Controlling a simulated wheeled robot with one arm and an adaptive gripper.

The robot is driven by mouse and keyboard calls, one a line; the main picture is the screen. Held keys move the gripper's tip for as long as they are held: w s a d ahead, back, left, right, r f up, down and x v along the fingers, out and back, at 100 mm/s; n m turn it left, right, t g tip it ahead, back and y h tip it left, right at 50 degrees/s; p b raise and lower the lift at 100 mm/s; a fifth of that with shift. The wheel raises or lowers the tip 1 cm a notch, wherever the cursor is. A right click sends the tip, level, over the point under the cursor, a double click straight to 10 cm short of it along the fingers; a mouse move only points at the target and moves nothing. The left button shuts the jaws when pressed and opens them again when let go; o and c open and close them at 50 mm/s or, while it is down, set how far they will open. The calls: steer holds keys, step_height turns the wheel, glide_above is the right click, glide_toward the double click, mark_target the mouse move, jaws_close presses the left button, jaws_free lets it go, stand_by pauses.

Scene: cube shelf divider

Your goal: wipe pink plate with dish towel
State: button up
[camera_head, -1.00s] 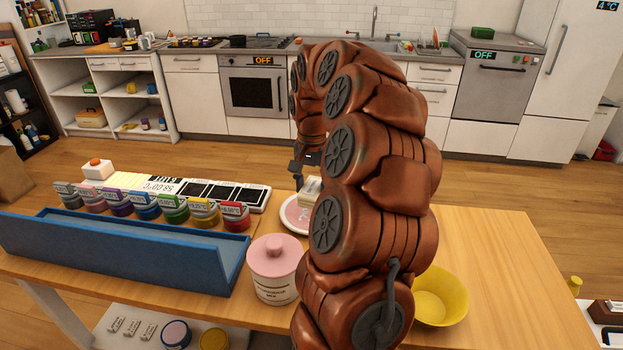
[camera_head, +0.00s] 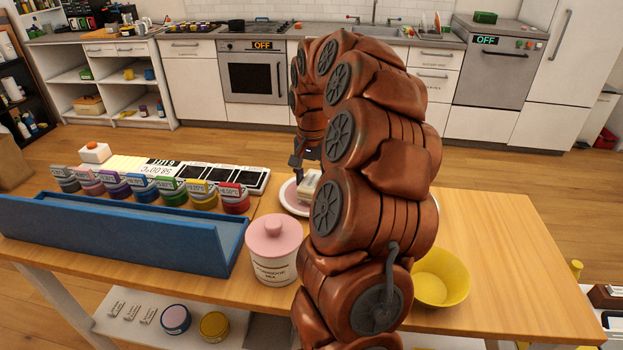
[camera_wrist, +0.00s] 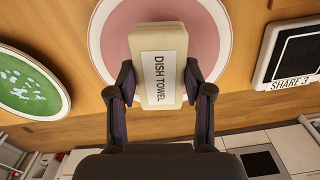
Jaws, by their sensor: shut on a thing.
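The pink plate (camera_wrist: 122,28), round with a white rim, lies on the wooden table. In the head view only its left part (camera_head: 288,200) shows beside my arm. My gripper (camera_wrist: 160,88) is shut on the dish towel (camera_wrist: 162,50), a cream block with a white label reading "DISH TOWEL". The towel (camera_head: 309,185) is over the plate, covering its middle in the wrist view. I cannot tell whether it touches the plate. My gripper (camera_head: 304,170) is partly hidden in the head view by my arm.
A pink-lidded jar (camera_head: 273,250) stands in front of the plate. A blue tray (camera_head: 120,235) and several coloured jars are to the left. A yellow bowl (camera_head: 441,277) is at right. The wrist view shows a green spotted plate (camera_wrist: 30,85) and a "SHARE 3" panel (camera_wrist: 290,55).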

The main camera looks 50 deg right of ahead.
steer(key=shift+f+b, duration=0.6)
steer(key=shift+f, duration=0.2)
stand_by(0.5)
steer(key=shift+w+a, duration=0.25)
steer(key=shift+w, duration=0.25)
steer(key=shift+s+d, duration=0.1)
steer(key=shift+s, duration=0.05)
steer(key=shift+s+d+r+b, duration=0.1)
steer(key=shift+s+d+b, duration=0.1)
steer(key=shift+s+b, duration=0.2)
steer(key=shift+s+d+b, duration=0.2)
steer(key=shift+s+b, duration=0.05)
steer(key=shift+s, duration=0.25)
steer(key=shift+w+a, duration=0.25)
steer(key=shift+w, duration=0.3)
steer(key=shift+w+a, duration=0.2)
steer(key=shift+w, duration=0.3)
